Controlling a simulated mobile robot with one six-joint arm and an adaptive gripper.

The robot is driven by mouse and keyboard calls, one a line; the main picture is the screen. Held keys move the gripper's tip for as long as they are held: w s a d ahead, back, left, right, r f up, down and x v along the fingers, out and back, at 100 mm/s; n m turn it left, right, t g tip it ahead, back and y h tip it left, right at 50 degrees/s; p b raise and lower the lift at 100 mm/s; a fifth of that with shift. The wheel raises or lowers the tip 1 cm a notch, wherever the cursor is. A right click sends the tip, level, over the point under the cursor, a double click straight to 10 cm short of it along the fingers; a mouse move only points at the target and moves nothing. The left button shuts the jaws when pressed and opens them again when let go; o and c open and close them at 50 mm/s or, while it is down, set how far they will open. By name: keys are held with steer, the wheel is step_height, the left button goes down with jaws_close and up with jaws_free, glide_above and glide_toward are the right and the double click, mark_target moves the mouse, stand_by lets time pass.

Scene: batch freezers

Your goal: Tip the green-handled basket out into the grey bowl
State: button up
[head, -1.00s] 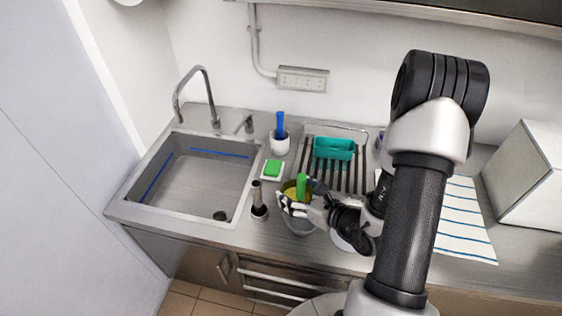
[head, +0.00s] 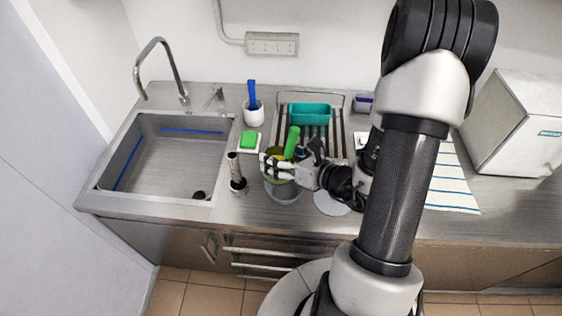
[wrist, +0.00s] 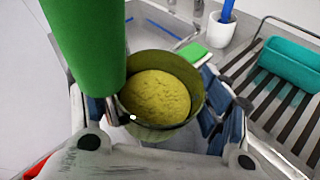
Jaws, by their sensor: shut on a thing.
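The green-handled basket is a small olive-green cup (head: 275,152) with an upright green handle (head: 292,142). In the wrist view, the handle (wrist: 85,45) is large and close at upper left, and the cup (wrist: 190,90) holds a yellow, lumpy mass (wrist: 160,97). My gripper (head: 279,166) is shut on the basket, with its fingers at the cup's side. The grey bowl (head: 284,191) shows below the gripper and basket in the head view. My fingers hide part of its opening, and I cannot tell the exact gap. The yellow mass is still inside the cup.
The steel sink (head: 165,160) lies left. A dark-based upright tool (head: 236,172) stands close left of the bowl. Behind are a green sponge (head: 249,140), a white cup with blue brush (head: 253,110) and a rack with a teal tray (head: 310,113). A striped towel (head: 452,180) lies right.

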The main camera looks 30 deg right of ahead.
steer(key=shift+f+m+y+b, duration=0.15)
steer(key=shift+m+y+b, duration=0.35)
steer(key=shift+b, duration=2.6)
steer(key=shift+s+r+m+p, duration=0.1)
steer(key=shift+r+m+p, duration=0.1)
steer(key=shift+m+p, duration=0.35)
steer(key=shift+d+f+m+y+p, duration=0.25)
steer(key=shift+f+m+y+p, duration=0.35)
steer(key=shift+f+m+y, duration=0.55)
steer(key=shift+f+m+y+b, duration=0.35)
steer(key=shift+f+m+b, duration=0.1)
steer(key=shift+m, duration=0.55)
steer(key=f+m+b, duration=0.1)
steer(key=m+y+b, duration=0.1)
steer(key=f+m+t+b, duration=0.1)
steer(key=shift+w+d+f, duration=0.2)
steer(key=shift+d+f, duration=0.1)
steer(key=shift+f, duration=0.05)
steer(key=shift+f+m+y+p, duration=0.1)
steer(key=shift+m+y+p, duration=0.2)
steer(key=shift+m, duration=0.3)
steer(key=shift+d+f+m+t, duration=0.2)
steer(key=shift+f+m+t, duration=0.3)
steer(key=shift+m, duration=0.3)
steer(key=shift+r+m+y+p, duration=0.1)
steer(key=shift+m+y+p, duration=0.2)
steer(key=shift+m+p, duration=0.15)
steer(key=shift+w+d+m+t+p, duration=0.1)
steer(key=shift+d+m+t+p, duration=0.1)
steer(key=shift+m+t+p, duration=0.45)
